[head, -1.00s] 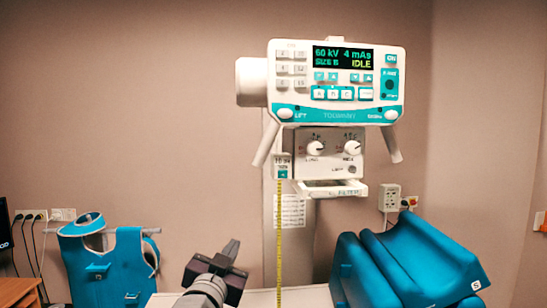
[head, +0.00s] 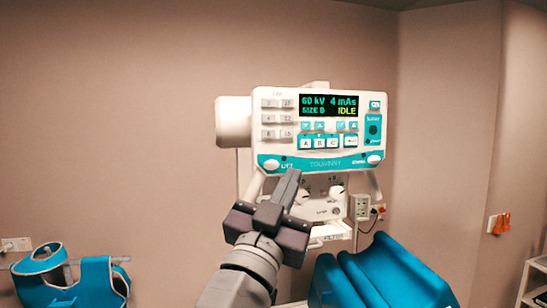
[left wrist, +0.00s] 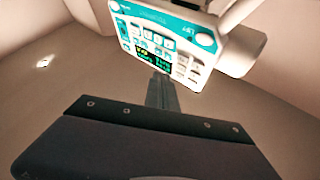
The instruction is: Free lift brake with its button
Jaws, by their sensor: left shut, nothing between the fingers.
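The X-ray head's control panel (head: 318,130) is white and teal, with a lit display reading 60 kV, 4 mAs, IDLE. The white oval LIFT button (head: 271,164) is at the panel's lower left corner; it also shows in the left wrist view (left wrist: 205,39). A similar white button (head: 374,160) is at the lower right corner. My left gripper (head: 292,175) is shut and empty, its fingers pointing up just below and right of the LIFT button in the head view. Whether it touches the panel cannot be told. My right gripper is not in view.
Below the panel, a white box with knobs (head: 337,192) is partly hidden by my left gripper. Blue cushions (head: 375,275) are at the lower right. A blue apron (head: 75,278) hangs at lower left. The wall left of the panel is clear.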

